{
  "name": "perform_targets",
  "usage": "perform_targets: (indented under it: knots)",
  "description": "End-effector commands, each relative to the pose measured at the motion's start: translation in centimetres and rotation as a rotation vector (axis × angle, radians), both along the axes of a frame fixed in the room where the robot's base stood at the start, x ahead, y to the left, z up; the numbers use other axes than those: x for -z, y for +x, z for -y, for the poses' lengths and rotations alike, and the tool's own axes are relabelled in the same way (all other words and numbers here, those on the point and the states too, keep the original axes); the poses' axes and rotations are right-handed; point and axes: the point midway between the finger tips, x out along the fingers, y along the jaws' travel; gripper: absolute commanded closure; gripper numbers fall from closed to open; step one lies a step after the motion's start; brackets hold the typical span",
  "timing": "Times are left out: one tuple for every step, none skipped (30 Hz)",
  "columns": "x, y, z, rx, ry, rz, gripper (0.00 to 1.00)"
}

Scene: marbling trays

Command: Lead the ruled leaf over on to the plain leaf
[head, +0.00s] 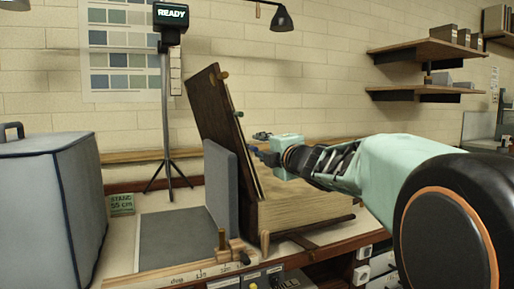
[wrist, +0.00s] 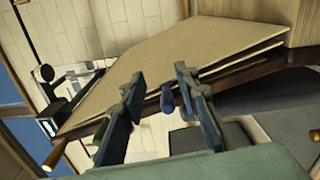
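A large book-like wooden piece stands on the bench, with a dark brown board (head: 217,125) tilted steeply upright and pale leaves behind it. In the wrist view, pale leaves (wrist: 190,48) lie close together against the dark board. No ruling shows, so I cannot tell which leaf is ruled or plain. A blue peg (wrist: 167,98) appears between my gripper's fingers (wrist: 160,92); the fingers stand apart on either side, and contact is not clear. My gripper is also in the head view (head: 266,146), just right of the tilted board.
A grey upright panel (head: 221,186) and a flat grey pad (head: 172,241) are left of the board. A grey covered box (head: 45,205) stands far left, and a display on a tripod (head: 170,15) reads READY. A wooden ruler strip (head: 190,273) runs along the front.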

Motion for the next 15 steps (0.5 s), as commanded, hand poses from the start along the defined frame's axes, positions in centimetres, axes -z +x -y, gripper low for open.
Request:
perform_targets:
  knots:
    - [0.0,0.0,0.0,0.000,0.000,0.000,0.71]
    - [0.0,0.0,0.0,0.000,0.000,0.000,0.71]
    - [0.0,0.0,0.0,0.000,0.000,0.000,0.71]
    - [0.0,0.0,0.0,0.000,0.000,0.000,0.71]
    - [-0.1,0.0,0.0,0.000,0.000,0.000,0.71]
    - [-0.1,0.0,0.0,0.000,0.000,0.001,0.71]
    - [-0.2,0.0,0.0,0.000,0.000,0.001,0.71]
    - [-0.2,0.0,0.0,0.000,-0.001,0.001,0.71]
    - [-0.3,0.0,0.0,0.000,-0.001,0.001,0.71]
    - [-0.5,0.0,0.0,0.000,-0.001,0.001,0.71]
    - [-0.6,0.0,0.0,-0.001,0.000,0.002,0.71]
    - [-0.8,0.0,0.0,-0.001,0.000,0.002,0.71]
    - [-1.0,0.0,0.0,-0.001,0.000,0.002,0.71]
    - [-1.1,0.0,0.0,-0.001,-0.001,0.002,0.71]
    - [-1.3,0.0,0.0,-0.001,-0.001,0.002,0.71]
